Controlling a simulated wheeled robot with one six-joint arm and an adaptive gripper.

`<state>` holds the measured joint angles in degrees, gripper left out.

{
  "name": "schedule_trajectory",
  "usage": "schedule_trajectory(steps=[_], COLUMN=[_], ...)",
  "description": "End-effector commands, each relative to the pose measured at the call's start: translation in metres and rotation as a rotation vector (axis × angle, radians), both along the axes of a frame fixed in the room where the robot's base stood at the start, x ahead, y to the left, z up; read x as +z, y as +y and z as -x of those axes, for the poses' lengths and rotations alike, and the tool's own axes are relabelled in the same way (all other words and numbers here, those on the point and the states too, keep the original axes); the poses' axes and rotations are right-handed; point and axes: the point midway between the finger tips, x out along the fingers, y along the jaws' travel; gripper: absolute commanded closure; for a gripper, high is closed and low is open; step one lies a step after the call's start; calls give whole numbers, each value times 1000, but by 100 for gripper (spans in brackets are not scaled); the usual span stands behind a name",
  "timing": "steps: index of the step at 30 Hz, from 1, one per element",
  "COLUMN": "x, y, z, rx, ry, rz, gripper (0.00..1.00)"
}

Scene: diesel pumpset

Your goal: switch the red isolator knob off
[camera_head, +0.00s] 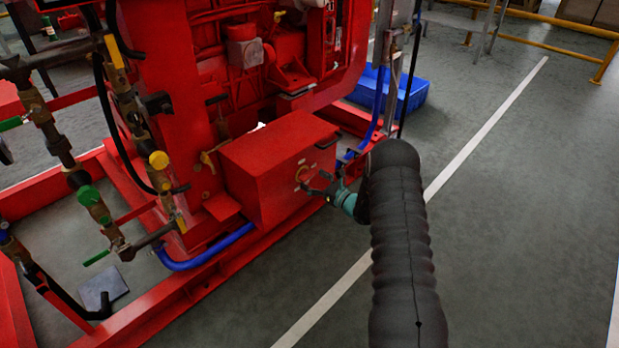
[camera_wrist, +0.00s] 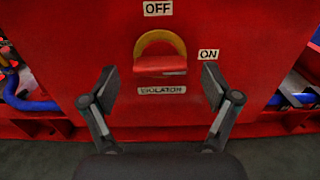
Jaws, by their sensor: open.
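The red isolator knob (camera_wrist: 160,65) is on the front of a red box, in the middle of the wrist view. A yellow arc (camera_wrist: 160,40) curves over its top, and the red bar of the knob lies level. An OFF label (camera_wrist: 158,8) is above it, an ON label (camera_wrist: 209,54) to its right and an ISOLATOR label (camera_wrist: 162,90) below. My gripper (camera_wrist: 160,80) is open, one finger on each side below the knob, apparently not touching it. In the head view my gripper (camera_head: 318,184) is at the right face of the red box (camera_head: 262,165); the knob is mostly hidden there.
The red engine (camera_head: 240,50) stands behind the box on a red base frame (camera_head: 230,255). Pipes with valves (camera_head: 90,195) are at the left. A blue hose (camera_head: 205,258) runs low by the box. A blue crate (camera_head: 405,92) is behind. Open grey floor (camera_head: 530,190) lies to the right.

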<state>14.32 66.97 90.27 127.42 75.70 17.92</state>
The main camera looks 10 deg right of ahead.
Motion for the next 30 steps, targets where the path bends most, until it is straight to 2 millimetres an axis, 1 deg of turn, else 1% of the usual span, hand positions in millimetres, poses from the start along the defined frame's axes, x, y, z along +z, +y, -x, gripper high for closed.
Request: schedule_trajectory(steps=[3,6,16,17,18,20,21,23,24,30], x=[0,0,0,0,0,0,0,0,0,0], y=[8,11,12,12,12,12,12,12,12,12], z=[-10,-15,-17,-17,-17,-17,-17,-17,-17,-17], rx=[2,0,0,0,0,0,0,0,0,0], ry=[-1,-1,0,0,0,0,0,0,0,-6], rz=[1,-1,0,0,0,0,0,0,0,8], gripper=[12,12,12,20,30,45,55,70,73,72])
